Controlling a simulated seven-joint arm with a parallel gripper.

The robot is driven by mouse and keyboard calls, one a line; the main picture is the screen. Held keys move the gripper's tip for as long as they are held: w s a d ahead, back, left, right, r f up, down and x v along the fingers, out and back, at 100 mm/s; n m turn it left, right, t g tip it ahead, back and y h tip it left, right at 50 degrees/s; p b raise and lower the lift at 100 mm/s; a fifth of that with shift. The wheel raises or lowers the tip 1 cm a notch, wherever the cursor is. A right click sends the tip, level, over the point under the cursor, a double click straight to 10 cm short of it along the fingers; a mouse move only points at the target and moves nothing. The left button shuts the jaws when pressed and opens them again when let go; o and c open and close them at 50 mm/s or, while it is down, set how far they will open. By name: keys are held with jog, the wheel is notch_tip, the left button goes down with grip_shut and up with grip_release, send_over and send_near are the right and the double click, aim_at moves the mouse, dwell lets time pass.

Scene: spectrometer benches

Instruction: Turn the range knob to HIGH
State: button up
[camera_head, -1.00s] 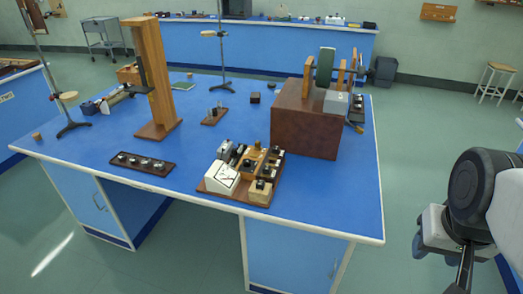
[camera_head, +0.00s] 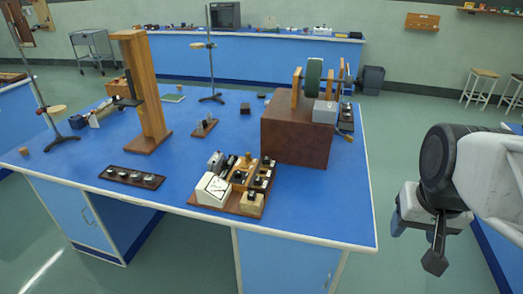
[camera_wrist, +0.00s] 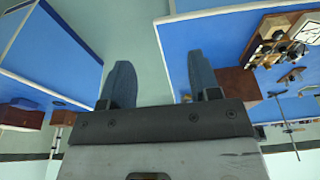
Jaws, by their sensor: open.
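The range knob cannot be told apart by label at this size. A wooden board (camera_head: 226,206) near the bench's front edge carries a white meter (camera_head: 212,189), a pale wooden block (camera_head: 252,204) with a black knob, and several small dark parts. A separate dark strip (camera_head: 131,177) to its left carries several round knobs. The instrument board (camera_wrist: 268,28) also shows at the upper right of the wrist view. My gripper (camera_wrist: 160,82) is open and empty, its two blue-grey fingers apart. It is right of the bench in the head view, well away from the board.
A brown box (camera_head: 296,137) with a wheel apparatus stands on the bench's right side. A tall wooden stand (camera_head: 150,95) and metal rod stands (camera_head: 212,60) rise further left and back. The blue bench top (camera_head: 320,205) is clear right of the board.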

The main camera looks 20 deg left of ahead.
jog(key=w+a+r, duration=0.1)
jog(key=w+a, duration=0.3)
jog(key=w, duration=0.3)
jog(key=w+a, duration=0.4)
jog(key=w, duration=0.3)
jog(key=n+g, duration=0.1)
jog(key=g, duration=0.1)
send_over(238, 172)
notch_tip(238, 172, down, 20)
jog(key=shift+w+f, duration=0.1)
jog(key=shift+f, duration=0.05)
jog(key=shift+f, duration=0.15)
jog(key=shift+f, duration=3.75)
jog(key=shift+c, duration=0.3)
